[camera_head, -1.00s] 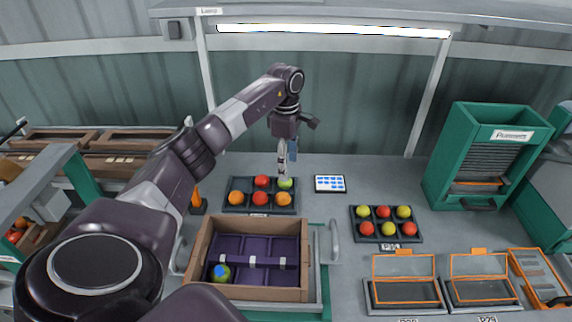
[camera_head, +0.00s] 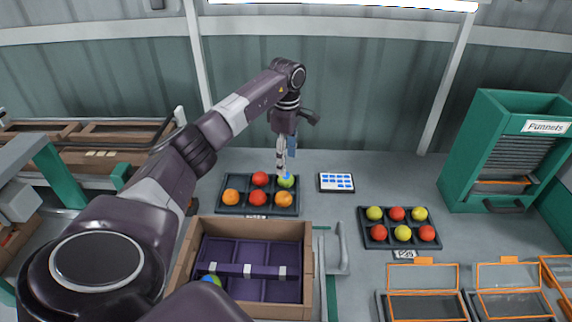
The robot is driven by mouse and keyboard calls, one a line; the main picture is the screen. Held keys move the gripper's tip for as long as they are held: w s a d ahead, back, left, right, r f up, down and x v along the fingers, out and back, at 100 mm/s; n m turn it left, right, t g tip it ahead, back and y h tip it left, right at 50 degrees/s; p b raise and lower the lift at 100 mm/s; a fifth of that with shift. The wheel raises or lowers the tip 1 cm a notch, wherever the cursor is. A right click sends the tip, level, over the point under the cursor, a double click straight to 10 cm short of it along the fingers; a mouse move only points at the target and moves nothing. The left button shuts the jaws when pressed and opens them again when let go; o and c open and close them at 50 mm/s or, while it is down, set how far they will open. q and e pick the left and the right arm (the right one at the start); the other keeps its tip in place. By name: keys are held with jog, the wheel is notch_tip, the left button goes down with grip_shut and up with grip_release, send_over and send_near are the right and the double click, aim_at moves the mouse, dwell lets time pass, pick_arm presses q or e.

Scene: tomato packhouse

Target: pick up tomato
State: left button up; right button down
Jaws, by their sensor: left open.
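A dark tray (camera_head: 270,210) at the back centre holds several tomatoes. At its back right is a green tomato (camera_head: 286,182) with a blue patch near its top. Beside it are a red tomato (camera_head: 260,179) and, in front, orange (camera_head: 283,199), red (camera_head: 257,198) and orange (camera_head: 231,196) ones. My left gripper (camera_head: 282,170) is open and points down right at the green tomato, its fingers partly covering it. I cannot tell whether they touch it. My right gripper is out of view.
A cardboard box (camera_head: 308,265) with purple compartments holds one green-blue tomato (camera_head: 211,281), partly hidden by my arm.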

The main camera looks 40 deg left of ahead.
aim_at(286, 180)
pick_arm(q)
notch_tip(286, 180, down, 2)
jog(key=shift+s+b, duration=0.1)
jog(key=shift+b, duration=0.6)
jog(key=f+b, duration=0.5)
jog(key=shift+s+a+f, duration=0.1)
jog(key=shift+a, duration=0.2)
jog(key=shift+c, duration=0.6)
jog(key=c, duration=0.8)
